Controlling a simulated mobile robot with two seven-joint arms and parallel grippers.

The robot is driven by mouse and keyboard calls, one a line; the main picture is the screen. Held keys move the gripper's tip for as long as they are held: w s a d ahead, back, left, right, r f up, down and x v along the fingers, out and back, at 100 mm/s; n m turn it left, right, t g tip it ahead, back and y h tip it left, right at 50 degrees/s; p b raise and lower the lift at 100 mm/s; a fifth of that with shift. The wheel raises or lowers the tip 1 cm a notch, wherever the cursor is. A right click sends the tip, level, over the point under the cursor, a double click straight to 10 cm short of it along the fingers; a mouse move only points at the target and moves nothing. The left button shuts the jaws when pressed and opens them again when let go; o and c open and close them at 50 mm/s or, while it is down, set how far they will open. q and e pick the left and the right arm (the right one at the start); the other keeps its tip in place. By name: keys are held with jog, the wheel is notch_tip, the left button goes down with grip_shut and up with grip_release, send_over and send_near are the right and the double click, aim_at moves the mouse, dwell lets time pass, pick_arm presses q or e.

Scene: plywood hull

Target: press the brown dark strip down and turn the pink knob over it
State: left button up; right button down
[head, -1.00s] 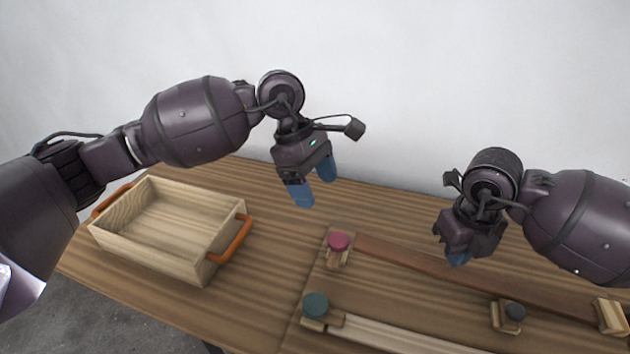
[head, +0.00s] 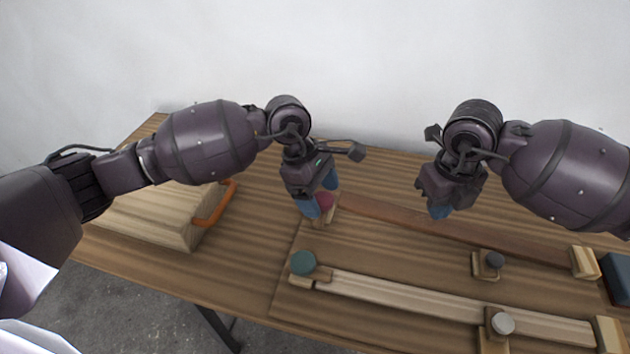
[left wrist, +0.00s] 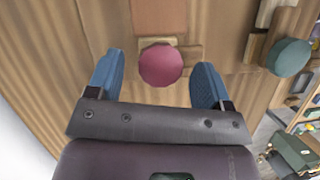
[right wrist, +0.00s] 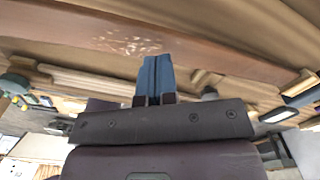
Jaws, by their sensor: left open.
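The brown dark strip (head: 390,215) runs along the back of the board, and its end (left wrist: 158,15) shows beside the pink knob in the left wrist view. The pink knob (head: 325,201) sits on a small wooden piece at the strip's left end. My left gripper (head: 318,202) is open, with its blue fingers on either side of the pink knob (left wrist: 161,65), apart from it in the left wrist view. My right gripper (head: 440,211) is shut and empty, fingers pointing down at the strip (right wrist: 130,35). Whether its tips touch the strip is unclear.
A green knob (head: 303,262) stands at the left end of a pale strip (head: 400,294) in front. A wooden box with an orange handle (head: 215,203) is at left, partly behind my left arm.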

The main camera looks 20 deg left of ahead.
pick_arm(q)
jog(key=shift+f, duration=0.1)
jog(key=shift+c, duration=0.3)
jog(key=c, duration=0.9)
jog(key=shift+c, duration=0.2)
pick_arm(e)
jog(key=shift+f, duration=0.45)
jog(key=shift+f, duration=0.3)
